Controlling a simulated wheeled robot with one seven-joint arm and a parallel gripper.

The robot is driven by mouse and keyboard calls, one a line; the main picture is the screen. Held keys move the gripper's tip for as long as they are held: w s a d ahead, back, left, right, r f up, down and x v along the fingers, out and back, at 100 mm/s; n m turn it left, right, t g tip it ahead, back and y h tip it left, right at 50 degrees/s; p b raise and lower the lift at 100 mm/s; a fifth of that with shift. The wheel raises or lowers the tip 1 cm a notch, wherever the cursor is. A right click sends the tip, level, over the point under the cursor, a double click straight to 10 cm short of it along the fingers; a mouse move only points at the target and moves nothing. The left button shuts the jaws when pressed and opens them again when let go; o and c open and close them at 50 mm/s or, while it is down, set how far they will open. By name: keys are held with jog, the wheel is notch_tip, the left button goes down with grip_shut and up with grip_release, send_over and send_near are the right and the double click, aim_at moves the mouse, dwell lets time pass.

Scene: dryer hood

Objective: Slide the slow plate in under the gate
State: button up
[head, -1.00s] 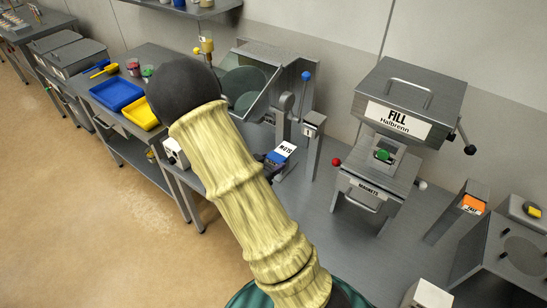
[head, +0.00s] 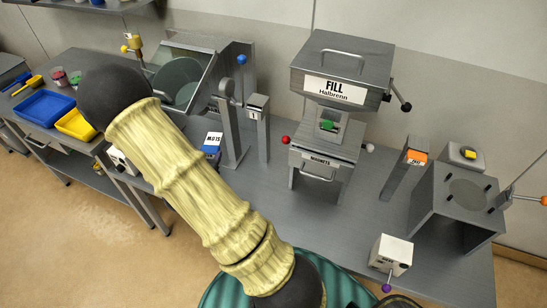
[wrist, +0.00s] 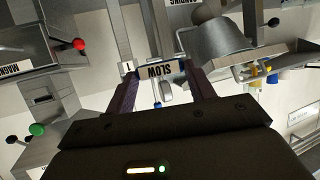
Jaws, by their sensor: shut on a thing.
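The slow plate (head: 212,141) has a white label and a blue edge, and its lettering reads upside down. My gripper (wrist: 158,72) is shut on it in the wrist view, where the SLOW label (wrist: 162,69) shows between the fingertips. In the head view my yellow-sleeved arm hides most of the gripper. The plate is just left of a grey upright (head: 230,125) with a round top and a blue-knobbed lever (head: 241,60). A glass-fronted hood (head: 185,75) stands behind it. I cannot tell which part is the gate, or whether the plate touches anything.
A grey post (head: 258,112) marked 1 stands right of the upright. The FILL machine (head: 341,70) has a red knob on its left. An orange-labelled post (head: 403,172) and a white box (head: 390,255) stand further right. Blue (head: 43,108) and yellow trays are at left.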

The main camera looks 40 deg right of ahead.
jog(key=w+a+f+n+t+y, duration=0.3)
jog(key=a+f+n+t+y, duration=0.2)
jog(key=a+f+n+y, duration=0.5)
jog(key=a+f, duration=0.1)
jog(key=a, duration=0.1)
jog(key=shift+a+f, duration=0.3)
jog(key=shift+a, duration=0.1)
jog(key=shift+a, duration=0.15)
